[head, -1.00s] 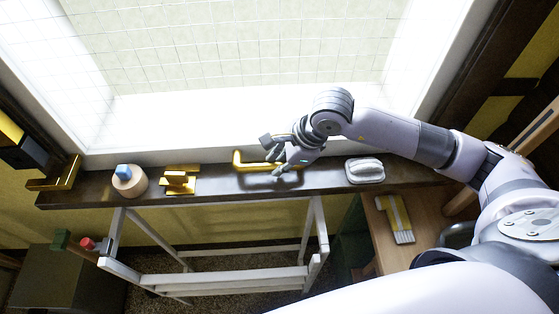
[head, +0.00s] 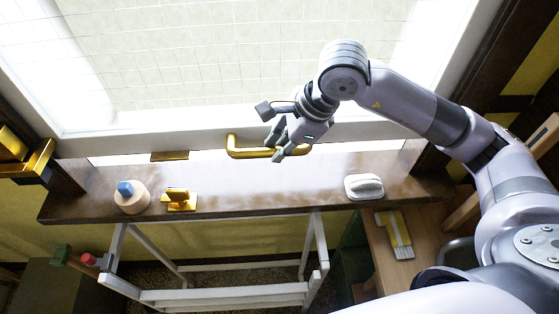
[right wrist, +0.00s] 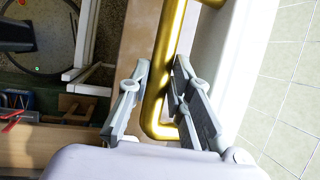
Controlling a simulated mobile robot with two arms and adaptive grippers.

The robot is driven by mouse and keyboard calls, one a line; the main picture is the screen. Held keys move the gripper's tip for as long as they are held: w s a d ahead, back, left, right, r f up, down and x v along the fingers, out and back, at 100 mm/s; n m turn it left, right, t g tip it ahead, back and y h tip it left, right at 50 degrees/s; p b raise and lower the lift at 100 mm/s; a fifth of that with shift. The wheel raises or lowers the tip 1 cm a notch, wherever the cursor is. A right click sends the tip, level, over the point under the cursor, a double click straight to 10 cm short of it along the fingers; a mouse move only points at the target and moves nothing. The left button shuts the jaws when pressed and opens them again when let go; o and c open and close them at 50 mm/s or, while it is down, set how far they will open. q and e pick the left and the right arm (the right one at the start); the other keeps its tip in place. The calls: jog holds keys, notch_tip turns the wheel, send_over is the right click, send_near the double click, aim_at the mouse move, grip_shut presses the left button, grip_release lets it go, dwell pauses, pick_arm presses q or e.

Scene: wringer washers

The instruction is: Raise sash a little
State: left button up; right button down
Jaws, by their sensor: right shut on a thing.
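The window sash (head: 110,148) is raised, with a narrow bright gap between its bottom rail and the brown sill (head: 245,191). A gold handle (head: 240,152) is fixed to the sash's bottom rail. My right gripper (head: 287,150) is shut on the right end of this handle. In the right wrist view, the gold bar (right wrist: 168,58) runs between the two fingers of my right gripper (right wrist: 160,85), close to its bend. My left gripper is not in view.
On the sill stand a round wooden piece with a blue top (head: 131,199), a gold catch (head: 179,200) and a white soap-like block (head: 364,187). A brush (head: 395,234) lies on the wooden surface at lower right. A white frame (head: 215,292) stands below the sill.

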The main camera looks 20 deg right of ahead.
notch_tip(320, 180, up, 3)
jog(key=shift+w+r, duration=0.1)
jog(key=shift+r, duration=0.05)
jog(key=c, duration=1.4)
grip_release()
jog(key=shift+f, duration=0.2)
jog(key=shift+c, duration=0.2)
jog(key=v, duration=1.2)
